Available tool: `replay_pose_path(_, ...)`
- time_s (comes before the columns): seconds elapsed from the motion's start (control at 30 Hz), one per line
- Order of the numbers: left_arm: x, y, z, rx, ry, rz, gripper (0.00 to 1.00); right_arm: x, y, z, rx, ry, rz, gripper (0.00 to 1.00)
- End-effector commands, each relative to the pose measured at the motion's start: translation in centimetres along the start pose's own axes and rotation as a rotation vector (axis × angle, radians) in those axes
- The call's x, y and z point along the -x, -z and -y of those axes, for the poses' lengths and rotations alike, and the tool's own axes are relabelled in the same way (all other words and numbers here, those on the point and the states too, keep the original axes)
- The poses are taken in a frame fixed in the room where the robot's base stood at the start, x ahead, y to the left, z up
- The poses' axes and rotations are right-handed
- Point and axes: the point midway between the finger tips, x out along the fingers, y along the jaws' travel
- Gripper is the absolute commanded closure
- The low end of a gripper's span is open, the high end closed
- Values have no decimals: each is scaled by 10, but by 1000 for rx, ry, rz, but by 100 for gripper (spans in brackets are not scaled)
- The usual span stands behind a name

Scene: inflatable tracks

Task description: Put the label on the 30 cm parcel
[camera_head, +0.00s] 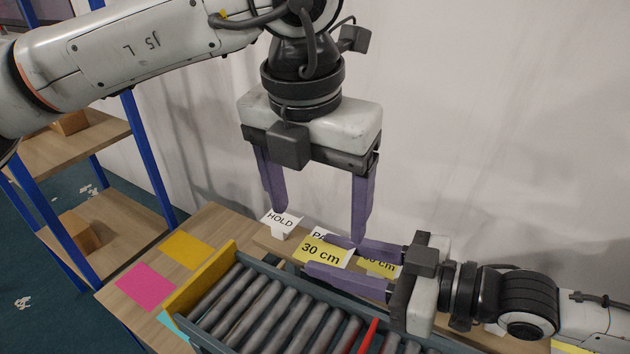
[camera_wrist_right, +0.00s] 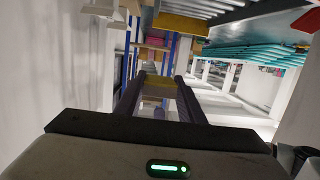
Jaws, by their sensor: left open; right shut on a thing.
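A yellow card marked "30 cm" (camera_head: 321,254) is at the fingertips of my right gripper (camera_head: 325,257), in the head view. My right gripper comes in from the right and is shut on this card, one finger on each side. In the right wrist view a yellow piece (camera_wrist_right: 157,82) shows between the fingers. My left gripper (camera_head: 318,222) points down, open and empty, above and behind the card. A second yellow card ending in "0 cm" (camera_head: 380,267) is partly hidden by my right fingers. I cannot make out a parcel.
A roller conveyor (camera_head: 270,310) with one red roller (camera_head: 369,335) runs along the front. White "HOLD" (camera_head: 281,222) and partly hidden "P" (camera_head: 320,234) signs stand behind it. Orange (camera_head: 187,250) and pink (camera_head: 146,287) squares lie on the wooden table. A blue-framed shelf (camera_head: 75,165) stands left.

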Motion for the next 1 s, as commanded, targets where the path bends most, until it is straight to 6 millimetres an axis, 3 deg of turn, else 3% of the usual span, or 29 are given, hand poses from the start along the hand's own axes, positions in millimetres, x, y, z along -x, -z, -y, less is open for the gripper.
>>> replay_pose_path(0.1, -25, 1, 0, 1, 2, -3, 23, 0, 0, 0, 0, 0, 0, 85)
replay_pose_path(0.33, -59, 0, 0, 1, 2, -2, 23, 0, 0, 0, 0, 0, 0, 85)
replay_pose_path(0.5, -70, 0, 0, 0, 3, 0, 23, 0, 0, 0, 0, 0, 0, 85)
replay_pose_path(0.8, -72, 0, 1, 0, 3, 0, 23, 0, 0, 0, 0, 0, 0, 85)
replay_pose_path(1.0, -72, 0, 1, 0, 3, 0, 55, 0, 0, 0, 0, 0, 0, 85)
